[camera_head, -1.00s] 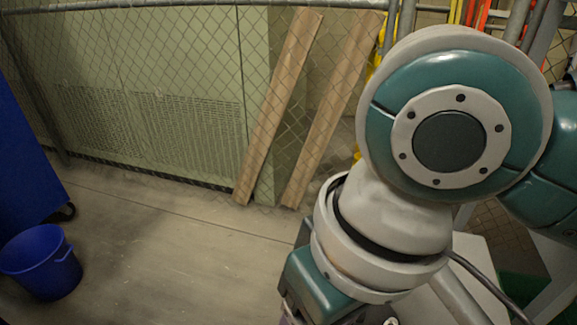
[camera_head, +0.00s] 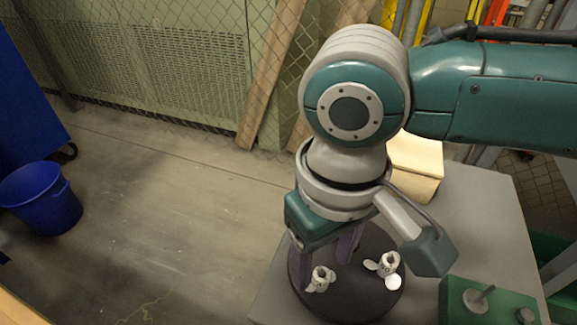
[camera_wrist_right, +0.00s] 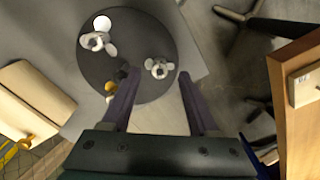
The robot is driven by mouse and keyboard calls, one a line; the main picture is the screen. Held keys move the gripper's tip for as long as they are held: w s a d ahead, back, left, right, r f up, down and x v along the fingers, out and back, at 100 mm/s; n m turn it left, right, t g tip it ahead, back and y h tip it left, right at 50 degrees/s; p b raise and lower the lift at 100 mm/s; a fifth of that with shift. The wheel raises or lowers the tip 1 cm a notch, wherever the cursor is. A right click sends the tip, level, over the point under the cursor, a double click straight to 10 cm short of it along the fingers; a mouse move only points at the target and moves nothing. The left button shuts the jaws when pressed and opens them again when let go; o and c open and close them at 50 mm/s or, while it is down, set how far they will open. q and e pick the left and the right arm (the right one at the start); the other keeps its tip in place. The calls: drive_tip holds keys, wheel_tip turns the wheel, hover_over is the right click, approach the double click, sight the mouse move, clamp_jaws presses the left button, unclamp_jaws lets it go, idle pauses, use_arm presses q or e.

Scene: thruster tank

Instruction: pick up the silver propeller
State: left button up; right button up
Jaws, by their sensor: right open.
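Two pale silvery propellers lie on a dark round disc (camera_head: 352,303), which is on a grey table (camera_head: 478,205). The left propeller (camera_head: 320,280) is below my right gripper (camera_head: 326,259), and the other propeller (camera_head: 388,265) is to its right. I cannot tell which one the task names. In the right wrist view, one propeller (camera_wrist_right: 158,68) shows between the open purple fingers, and the other (camera_wrist_right: 96,40) is up and left. The right gripper is empty. A small dark and yellowish item (camera_wrist_right: 116,78) is partly hidden by a finger. My left gripper is not in view.
A cream block (camera_head: 415,165) is at the back of the table. A green box with a lever (camera_head: 488,302) is at its front right. A blue bucket (camera_head: 42,198) stands on the floor at left, near a mesh fence. A wooden edge (camera_wrist_right: 290,120) shows at right in the wrist view.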

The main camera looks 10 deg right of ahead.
sight(321, 279)
wheel_tip(321, 279, down, 2)
drive_tip(key=shift+f, duration=0.1)
drive_tip(key=shift+c, duration=0.2)
clamp_jaws()
idle(0.4)
